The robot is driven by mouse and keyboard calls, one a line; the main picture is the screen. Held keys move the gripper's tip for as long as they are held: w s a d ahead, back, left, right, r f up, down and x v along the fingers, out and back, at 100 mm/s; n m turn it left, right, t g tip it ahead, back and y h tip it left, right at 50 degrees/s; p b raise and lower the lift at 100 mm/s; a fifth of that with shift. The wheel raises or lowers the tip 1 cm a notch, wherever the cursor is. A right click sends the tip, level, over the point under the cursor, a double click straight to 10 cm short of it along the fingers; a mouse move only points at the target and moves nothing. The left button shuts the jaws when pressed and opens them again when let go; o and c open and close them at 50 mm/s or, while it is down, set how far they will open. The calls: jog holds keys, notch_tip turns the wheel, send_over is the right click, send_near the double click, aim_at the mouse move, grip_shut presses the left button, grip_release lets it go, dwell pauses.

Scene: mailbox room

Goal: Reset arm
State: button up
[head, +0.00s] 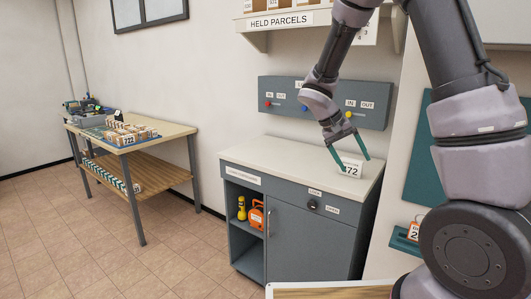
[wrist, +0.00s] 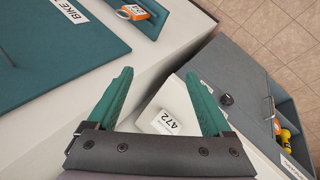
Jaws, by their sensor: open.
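My gripper (head: 350,155) is open and empty above the white top of the grey cabinet (head: 305,233). Its teal fingers (wrist: 165,105) are spread apart in the wrist view. A white block marked 472 (head: 351,169) sits on the cabinet top near its right end. In the wrist view the block (wrist: 166,122) shows between and below the fingers, apart from them as far as I can tell. My arm reaches in from the right and bends down over the cabinet.
A wall panel (head: 325,101) with coloured knobs hangs above the cabinet. A shelf labelled HELD PARCELS (head: 283,22) is higher up. A wooden table (head: 160,130) with boxes stands left. An orange tag (wrist: 134,12) lies on a teal ledge. Tiled floor lies open between table and cabinet.

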jog(key=s+a+r+m+t+y, duration=0.1)
jog(key=s+r+t+y, duration=0.6)
jog(key=s+r, duration=1.2)
jog(key=shift+s+a+r+m+y, duration=0.2)
jog(key=shift+r+m+y, duration=0.3)
jog(key=shift+r+y, duration=0.3)
jog(key=shift+c, duration=0.3)
